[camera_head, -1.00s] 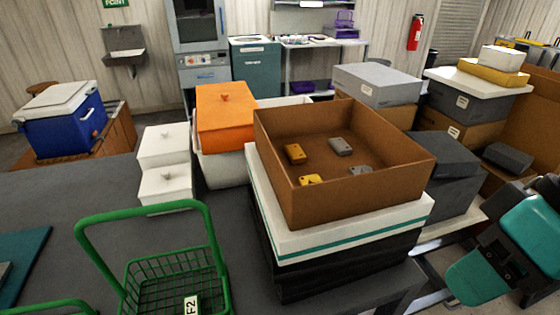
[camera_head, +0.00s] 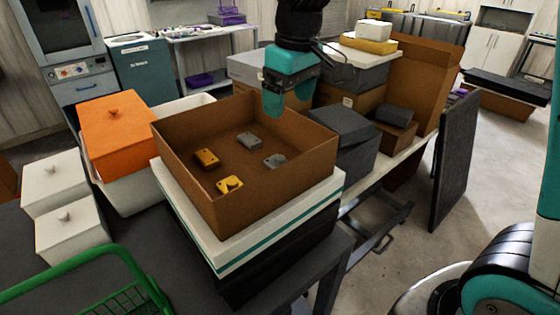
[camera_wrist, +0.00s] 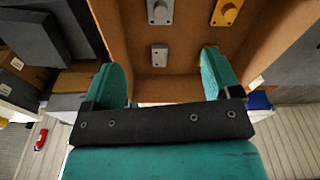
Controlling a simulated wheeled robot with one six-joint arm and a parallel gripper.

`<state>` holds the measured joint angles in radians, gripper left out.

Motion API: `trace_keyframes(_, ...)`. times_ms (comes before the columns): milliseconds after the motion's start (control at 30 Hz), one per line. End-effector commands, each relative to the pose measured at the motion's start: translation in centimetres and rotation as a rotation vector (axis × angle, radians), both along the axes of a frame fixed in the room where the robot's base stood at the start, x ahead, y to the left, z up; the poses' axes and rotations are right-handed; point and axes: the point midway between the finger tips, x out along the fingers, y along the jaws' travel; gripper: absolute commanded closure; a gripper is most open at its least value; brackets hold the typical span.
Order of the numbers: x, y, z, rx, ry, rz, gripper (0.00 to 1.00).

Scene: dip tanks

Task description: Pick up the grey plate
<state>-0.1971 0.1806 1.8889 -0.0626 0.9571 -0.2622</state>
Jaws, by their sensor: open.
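Two grey plates lie apart on the floor of an open brown box (camera_head: 290,205). One grey plate (camera_head: 249,140) is towards the box's far side, and the other grey plate (camera_head: 275,160) is nearer the right wall. The wrist view also shows two grey pieces, one at the top (camera_wrist: 160,12) and one lower (camera_wrist: 159,55). My gripper (camera_head: 286,104) is open and empty, above the box's far right side. In the wrist view its fingers (camera_wrist: 165,72) are spread below the lower grey piece, touching no plate.
A dark yellow plate (camera_head: 206,158) and a bright yellow plate (camera_head: 229,184) share the box. The box's walls stand around them. Dark grey boxes (camera_head: 343,140) stand to the right. An orange box (camera_head: 118,130) and white lidded boxes (camera_head: 70,230) are left.

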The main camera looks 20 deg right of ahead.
Motion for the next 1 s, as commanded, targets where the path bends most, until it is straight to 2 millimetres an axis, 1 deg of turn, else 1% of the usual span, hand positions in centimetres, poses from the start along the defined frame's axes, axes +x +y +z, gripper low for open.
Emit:
trace_keyframes(33,0.0,0.1,-1.1,-0.001,0.008,0.000,0.17)
trace_keyframes(200,0.4,0.2,-4.9,-0.002,0.008,-0.002,0.17)
trace_keyframes(333,0.7,0.4,-7.5,-0.001,0.005,-0.002,0.17)
trace_keyframes(433,0.9,0.5,-8.7,0.000,0.003,-0.002,0.17)
trace_keyframes(667,1.1,0.7,-10.3,0.000,0.005,-0.002,0.17)
trace_keyframes(900,1.6,1.0,-13.6,0.000,0.005,-0.002,0.17)
trace_keyframes(1000,1.7,1.1,-14.4,0.001,0.001,-0.002,0.17)
